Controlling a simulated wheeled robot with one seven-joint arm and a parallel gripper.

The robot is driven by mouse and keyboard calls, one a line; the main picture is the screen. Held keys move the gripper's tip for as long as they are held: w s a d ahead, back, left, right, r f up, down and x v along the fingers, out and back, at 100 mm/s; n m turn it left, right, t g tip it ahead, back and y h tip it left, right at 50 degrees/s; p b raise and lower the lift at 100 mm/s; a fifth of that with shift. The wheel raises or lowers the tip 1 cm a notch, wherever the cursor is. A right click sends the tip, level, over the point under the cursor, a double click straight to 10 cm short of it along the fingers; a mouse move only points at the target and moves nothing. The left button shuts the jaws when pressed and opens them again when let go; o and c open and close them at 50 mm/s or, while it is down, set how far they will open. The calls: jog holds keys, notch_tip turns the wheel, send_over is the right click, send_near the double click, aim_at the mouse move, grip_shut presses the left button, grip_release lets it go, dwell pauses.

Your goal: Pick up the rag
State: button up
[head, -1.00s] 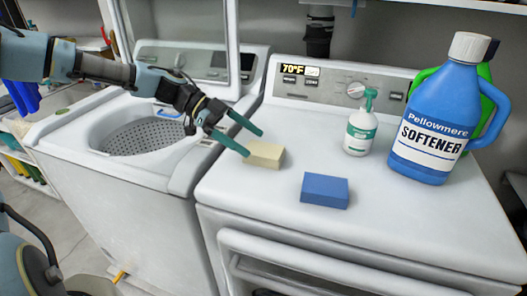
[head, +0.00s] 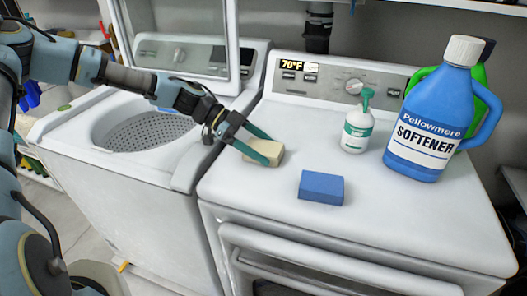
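No cloth-shaped rag is plain to see. A cream block (head: 263,150), like a folded cloth or sponge, lies on the white dryer top (head: 365,215) near its left edge. A blue block (head: 321,188) of similar shape lies nearer the front, to the right. My gripper (head: 269,149) is open at the cream block. One green finger is at its far side, and the other crosses in front of it and hides part of it. I cannot tell whether the fingers touch it.
A white soap bottle with a green pump (head: 357,130) stands behind the blocks. A large blue softener jug (head: 425,120) stands at the right, with a green container (head: 480,75) behind it. An open-lidded washer (head: 185,170) is at the left. The dryer's front right is clear.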

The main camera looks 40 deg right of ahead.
aim_at(263, 147)
jog(key=c, duration=0.9)
jog(key=shift+o, duration=0.2)
notch_tip(263, 147, up, 10)
jog(key=b, duration=0.3)
jog(key=shift+b, duration=0.3)
